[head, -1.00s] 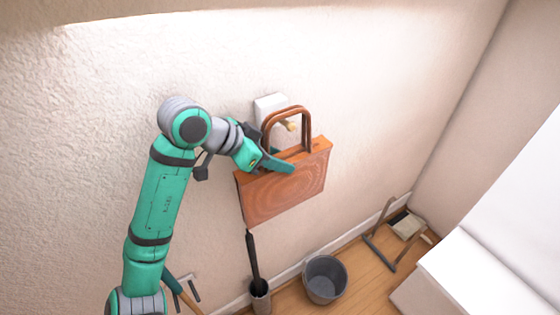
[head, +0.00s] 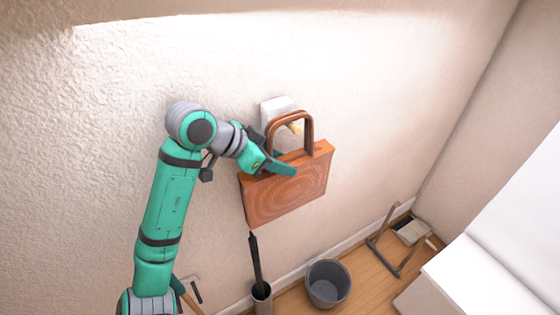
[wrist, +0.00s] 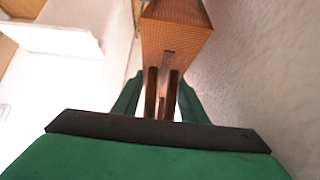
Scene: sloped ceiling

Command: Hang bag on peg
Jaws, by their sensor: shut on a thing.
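The bag (head: 287,197) is an orange-brown patterned tote with two stiff brown handles standing up from its top. It hangs upright close to the wall. The peg (head: 296,127) is a pale yellowish knob on a white wall plate (head: 274,108). In the head view it shows through the handle loops; I cannot tell whether the handles rest on it.
Below on the wooden floor stand a grey bucket (head: 328,284) and a slim holder (head: 262,291) with a dark rod. A dustpan (head: 411,231) and a grey frame (head: 385,243) lie by the baseboard. A white block of furniture (head: 490,270) fills the lower right. The wall right of the bag is clear.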

